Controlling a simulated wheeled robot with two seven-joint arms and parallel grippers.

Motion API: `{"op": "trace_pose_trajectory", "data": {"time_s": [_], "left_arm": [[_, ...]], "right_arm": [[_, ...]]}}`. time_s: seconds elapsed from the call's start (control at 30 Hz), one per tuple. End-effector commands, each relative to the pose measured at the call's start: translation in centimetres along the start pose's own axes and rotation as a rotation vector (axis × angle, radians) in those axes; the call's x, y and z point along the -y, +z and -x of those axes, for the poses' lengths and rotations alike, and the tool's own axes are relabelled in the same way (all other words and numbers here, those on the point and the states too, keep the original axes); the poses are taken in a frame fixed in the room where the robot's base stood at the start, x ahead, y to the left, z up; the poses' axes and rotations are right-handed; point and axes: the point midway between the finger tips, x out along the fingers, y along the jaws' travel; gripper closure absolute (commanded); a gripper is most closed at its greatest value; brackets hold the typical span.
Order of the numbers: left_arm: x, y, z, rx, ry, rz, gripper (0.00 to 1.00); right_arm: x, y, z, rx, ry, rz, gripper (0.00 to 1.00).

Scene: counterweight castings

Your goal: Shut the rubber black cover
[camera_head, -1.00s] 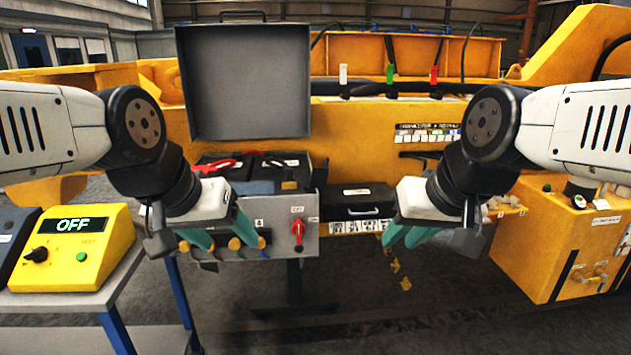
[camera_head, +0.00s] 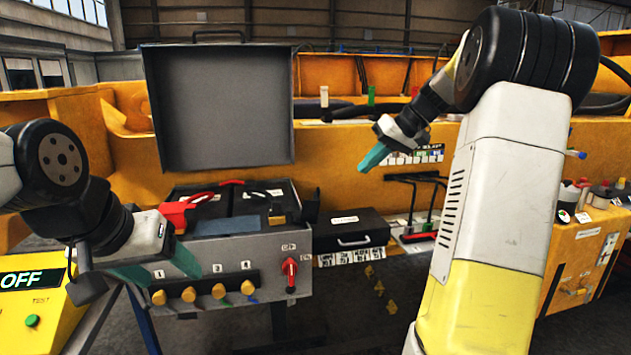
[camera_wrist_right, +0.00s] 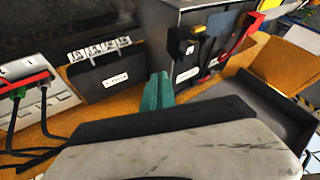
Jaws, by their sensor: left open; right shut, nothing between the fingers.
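The grey box (camera_head: 225,237) stands with its large lid (camera_head: 218,105) raised. Inside are black units with a red part (camera_head: 186,212) at the left and a small black part (camera_head: 274,206) at the right, possibly the rubber black cover. In the right wrist view a black part (camera_wrist_right: 178,45) shows at the box's near end, beyond my fingers; its exact pose is unclear. My right gripper (camera_head: 374,157) is shut and empty, raised to the right of the lid; its teal fingers show in the wrist view (camera_wrist_right: 158,92). My left gripper (camera_head: 163,270) is open and empty at the box's front left.
A closed black case (camera_head: 350,232) with a handle sits right of the box. Yellow knobs (camera_head: 189,294) and a red switch (camera_head: 290,272) line the box's front. A yellow OFF meter (camera_head: 35,325) is at lower left. Cables (camera_head: 412,195) stand farther right.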

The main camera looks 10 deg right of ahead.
Motion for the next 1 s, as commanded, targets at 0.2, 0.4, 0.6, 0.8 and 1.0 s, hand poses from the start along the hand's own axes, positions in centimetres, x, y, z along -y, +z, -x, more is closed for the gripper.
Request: {"op": "trace_pose_trajectory", "data": {"time_s": [0.2, 0.4, 0.6, 0.8, 1.0], "left_arm": [[0.0, 0.0, 0.0, 0.000, 0.000, 0.000, 0.35], [0.0, 0.0, 0.0, 0.000, 0.000, 0.000, 0.35], [0.0, 0.0, 0.0, 0.000, 0.000, 0.000, 0.35], [0.0, 0.0, 0.0, 0.000, 0.000, 0.000, 0.35], [0.0, 0.0, 0.0, 0.000, 0.000, 0.000, 0.35]], "right_arm": [[0.0, 0.0, -2.7, 0.003, -0.003, 0.001, 1.00], [0.0, 0.1, -7.1, 0.004, -0.003, 0.001, 1.00], [1.0, -0.2, -10.3, -0.001, -0.002, 0.005, 1.00], [3.2, -0.3, -11.1, 0.000, 0.000, 0.002, 1.00], [3.8, -0.4, -11.3, 0.000, 0.000, 0.001, 1.00]]}}
